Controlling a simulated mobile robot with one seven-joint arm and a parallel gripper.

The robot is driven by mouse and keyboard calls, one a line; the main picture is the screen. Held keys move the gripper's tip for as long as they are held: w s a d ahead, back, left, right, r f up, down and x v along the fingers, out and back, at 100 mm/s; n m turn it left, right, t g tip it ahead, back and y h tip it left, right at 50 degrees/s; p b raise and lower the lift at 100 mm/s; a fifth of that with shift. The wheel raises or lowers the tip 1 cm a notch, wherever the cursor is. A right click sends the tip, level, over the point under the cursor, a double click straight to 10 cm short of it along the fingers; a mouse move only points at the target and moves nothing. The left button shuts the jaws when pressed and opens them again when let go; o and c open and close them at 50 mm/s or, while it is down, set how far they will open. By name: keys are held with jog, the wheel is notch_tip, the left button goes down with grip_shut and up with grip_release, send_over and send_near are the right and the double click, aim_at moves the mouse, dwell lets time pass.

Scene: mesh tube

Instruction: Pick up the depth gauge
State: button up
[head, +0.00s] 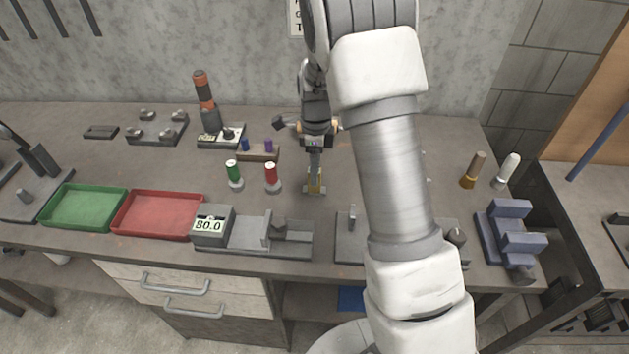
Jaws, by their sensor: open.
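My gripper (317,143) points down over the middle of the workbench and is open. Directly below it is a small item with a grey upright part and a yellow base (315,188); it looks like the depth gauge, but it is too small to be sure. The gripper's fingertips are near its top. I cannot tell whether they touch it or sit around it.
A green go gauge-like plug (234,174) and a red one (271,176) stand just left. A device reading 80.0 (211,226) is in front. Green (84,208) and red (158,218) trays lie left. My arm covers the bench right of centre.

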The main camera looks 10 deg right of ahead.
jog(key=shift+s+a+f, duration=0.1)
jog(key=shift+f, duration=1.45)
jog(key=shift+a+f, duration=0.1)
jog(key=shift+f, duration=1.4)
jog(key=shift+r, duration=0.1)
grip_shut()
